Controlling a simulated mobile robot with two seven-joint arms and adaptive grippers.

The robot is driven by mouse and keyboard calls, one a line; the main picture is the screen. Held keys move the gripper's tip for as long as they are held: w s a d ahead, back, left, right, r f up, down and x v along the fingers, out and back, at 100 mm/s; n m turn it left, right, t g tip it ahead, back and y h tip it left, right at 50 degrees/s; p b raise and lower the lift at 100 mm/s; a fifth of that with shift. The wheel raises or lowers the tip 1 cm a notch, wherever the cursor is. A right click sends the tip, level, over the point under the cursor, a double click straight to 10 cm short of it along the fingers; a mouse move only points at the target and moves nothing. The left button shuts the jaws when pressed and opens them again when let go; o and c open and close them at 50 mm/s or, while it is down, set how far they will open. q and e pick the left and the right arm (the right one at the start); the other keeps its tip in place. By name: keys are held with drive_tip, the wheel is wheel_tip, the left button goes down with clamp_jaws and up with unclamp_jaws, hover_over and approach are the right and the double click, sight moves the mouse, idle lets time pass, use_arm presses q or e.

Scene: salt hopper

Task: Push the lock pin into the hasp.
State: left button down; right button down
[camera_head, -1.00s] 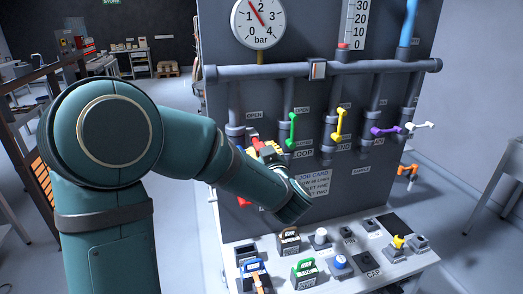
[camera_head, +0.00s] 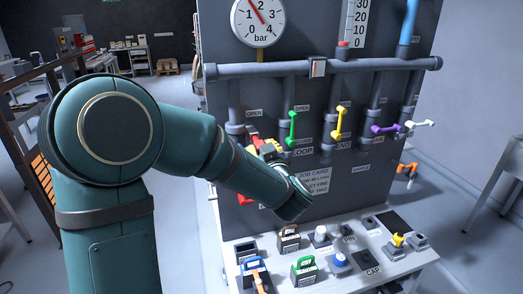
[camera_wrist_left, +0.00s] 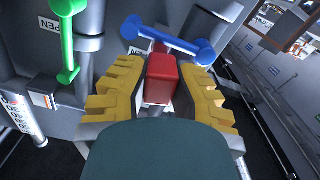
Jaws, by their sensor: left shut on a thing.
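A red block-shaped piece (camera_wrist_left: 162,80), apparently the lock pin's head, sits between the yellow fingers of my left gripper (camera_wrist_left: 160,93), which is shut on it. In the head view the yellow fingers of my left gripper (camera_head: 267,148) are at the left valve, with red (camera_head: 253,138) beside them and my forearm covering part of them. A blue lever (camera_wrist_left: 168,38) lies roughly crosswise just beyond the red piece in the wrist view. The hasp cannot be made out, and I cannot tell whether the pin is in it. My right gripper is not in view.
A bench (camera_head: 390,277) below carries several padlocks and knobs. The green lever (camera_wrist_left: 68,40) is left in the wrist view.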

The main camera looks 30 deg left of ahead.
use_arm(q)
drive_tip(key=shift+w+a, duration=0.2)
idle(0.5)
drive_tip(key=shift+c, duration=1.4)
unclamp_jaws()
drive_tip(key=v, duration=0.6)
drive_tip(key=shift+s+d, duration=0.1)
idle(0.3)
